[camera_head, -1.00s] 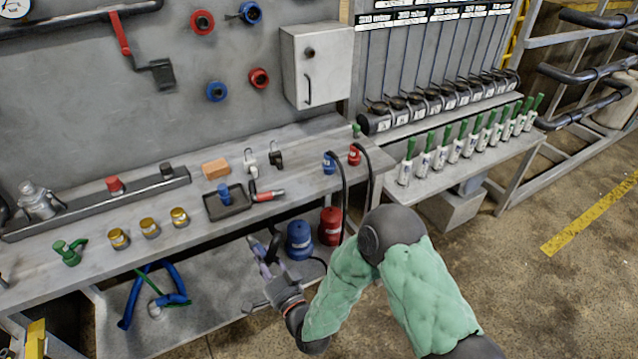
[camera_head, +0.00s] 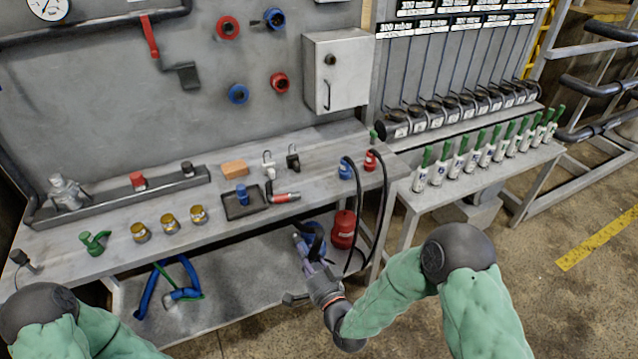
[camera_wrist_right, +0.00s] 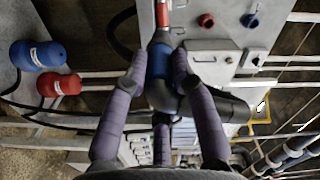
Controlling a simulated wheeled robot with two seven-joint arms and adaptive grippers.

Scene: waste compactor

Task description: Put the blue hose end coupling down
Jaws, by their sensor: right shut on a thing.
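My right gripper (camera_head: 307,252) is in front of the lower shelf, below the bench top's edge. In the wrist view its fingers (camera_wrist_right: 160,58) are shut on a blue coupling (camera_wrist_right: 159,66) with a thick dark hose bending away to the right. The held coupling is in the air, and in the head view the fingers largely hide it. Another blue coupling (camera_head: 346,170) and a red coupling (camera_head: 371,160) stand on the bench top's right end, with black hoses hanging down. My left arm shows at the lower left; its gripper is out of view.
A red drum (camera_head: 343,230) and a mostly hidden blue drum (camera_head: 320,230) stand on the lower shelf behind the gripper. The bench top (camera_head: 325,187) has bare room left of the standing couplings. A tray (camera_head: 258,206) and a red-ended tool (camera_head: 285,197) lie farther left.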

